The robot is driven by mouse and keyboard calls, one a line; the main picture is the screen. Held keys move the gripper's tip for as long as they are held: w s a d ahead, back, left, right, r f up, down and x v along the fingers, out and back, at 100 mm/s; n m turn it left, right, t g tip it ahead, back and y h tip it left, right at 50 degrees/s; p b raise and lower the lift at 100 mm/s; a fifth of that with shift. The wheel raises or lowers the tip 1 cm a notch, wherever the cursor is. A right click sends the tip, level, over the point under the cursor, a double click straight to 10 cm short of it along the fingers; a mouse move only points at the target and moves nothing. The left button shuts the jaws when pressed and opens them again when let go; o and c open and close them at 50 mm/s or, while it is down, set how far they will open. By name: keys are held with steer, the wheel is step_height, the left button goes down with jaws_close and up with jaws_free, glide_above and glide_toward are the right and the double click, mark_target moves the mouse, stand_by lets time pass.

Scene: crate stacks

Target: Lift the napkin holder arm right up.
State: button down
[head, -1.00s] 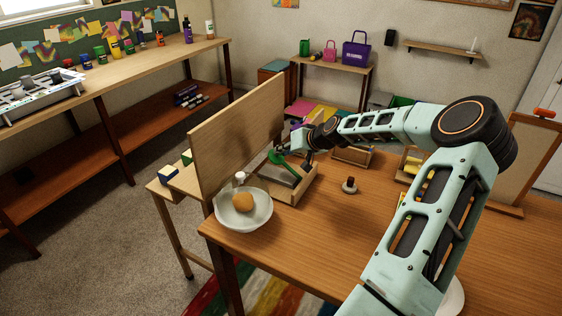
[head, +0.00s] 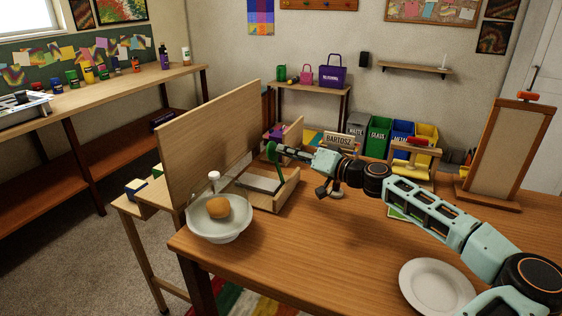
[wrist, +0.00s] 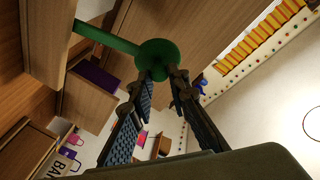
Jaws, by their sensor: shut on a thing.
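The napkin holder (head: 277,201) is a low wooden tray near the left end of the table, against a tall wooden panel. Its green arm (head: 276,172) stands up from the tray, close to upright, with a round green end at the top. My gripper (head: 278,149) reaches in from the right and is shut on the arm at this round end. In the wrist view the green arm (wrist: 105,38) runs in from the upper left to the green disc (wrist: 157,57), which sits at my fingertips (wrist: 162,76). The gripper hides part of the disc.
A white bowl (head: 233,232) with a round orange-brown item (head: 215,207) stands just in front of the holder. The tall wooden panel (head: 215,140) rises behind it. A white plate (head: 437,286) lies at the front right. The middle of the table is clear.

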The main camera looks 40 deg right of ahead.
steer(key=shift+s+d+f+b, duration=0.25)
steer(key=shift+s, duration=0.25)
steer(key=shift+s+d+f+b, duration=0.2)
steer(key=shift+s+d+b, duration=0.1)
steer(key=shift+s, duration=0.25)
steer(key=shift+s+d+f+b, duration=0.25)
steer(key=shift+s, duration=0.25)
steer(key=c, duration=2.7)
jaws_free()
steer(key=shift+s+r, duration=0.1)
steer(key=shift+o, duration=1.2)
steer(key=shift+d+f, duration=0.15)
steer(key=shift+f, duration=0.05)
steer(key=o, duration=0.6)
steer(key=shift+r, duration=0.2)
steer(key=shift+o, duration=0.2)
steer(key=v, duration=1.1)
steer(key=shift+s, duration=0.35)
